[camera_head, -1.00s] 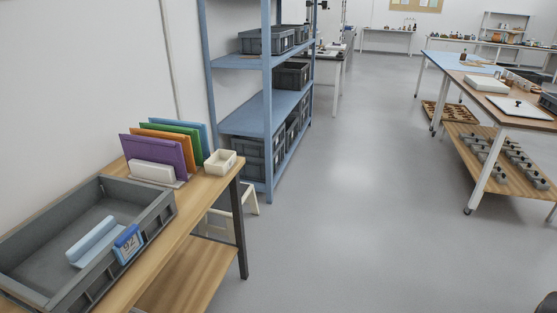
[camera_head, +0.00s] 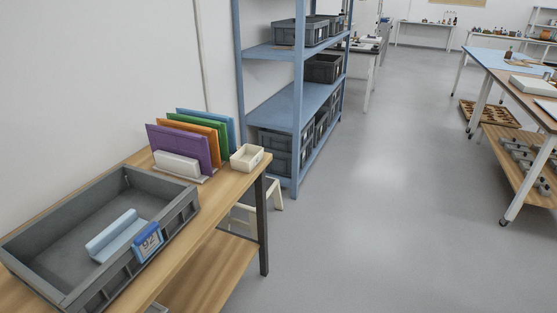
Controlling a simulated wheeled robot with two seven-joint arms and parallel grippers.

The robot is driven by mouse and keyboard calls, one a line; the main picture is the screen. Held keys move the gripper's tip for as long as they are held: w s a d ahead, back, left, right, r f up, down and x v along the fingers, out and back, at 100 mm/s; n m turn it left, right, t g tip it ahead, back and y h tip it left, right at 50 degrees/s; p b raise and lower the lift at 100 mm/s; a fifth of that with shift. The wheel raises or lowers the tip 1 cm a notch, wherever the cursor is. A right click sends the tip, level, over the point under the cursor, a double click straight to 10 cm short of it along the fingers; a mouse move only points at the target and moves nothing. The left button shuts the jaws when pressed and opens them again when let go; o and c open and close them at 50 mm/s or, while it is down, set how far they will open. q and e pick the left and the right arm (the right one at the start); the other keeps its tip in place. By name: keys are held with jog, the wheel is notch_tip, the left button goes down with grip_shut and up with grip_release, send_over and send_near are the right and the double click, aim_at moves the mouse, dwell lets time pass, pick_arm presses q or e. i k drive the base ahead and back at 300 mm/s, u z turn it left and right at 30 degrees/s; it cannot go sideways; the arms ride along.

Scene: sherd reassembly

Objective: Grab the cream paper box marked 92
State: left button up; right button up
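A grey open crate (camera_head: 185,205) sits on the wooden table at the lower left. A blue-framed tag marked 92 (camera_head: 148,243) is on its near right wall. A pale blue folded piece (camera_head: 116,236) lies inside the crate, beside the tag. A small cream open-topped box (camera_head: 246,158) stands near the table's far right corner, and I see no number on it. No cream box marked 92 is recognisable. Neither of my grippers is in view.
A blue shelf rack (camera_head: 283,108) with grey bins stands behind. A cream stool (camera_head: 262,195) is beside the table. Open floor (camera_head: 380,215) lies right, before wheeled workbenches (camera_head: 520,150).

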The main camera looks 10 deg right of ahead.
aim_at(246, 158)
jog(key=u, duration=0.05)
jog(key=k, duration=0.5)
jog(key=z, duration=0.9)
jog(key=i, duration=1.45)
jog(key=u, duration=0.65)
jog(key=i, duration=0.95)
jog(key=u, duration=1)
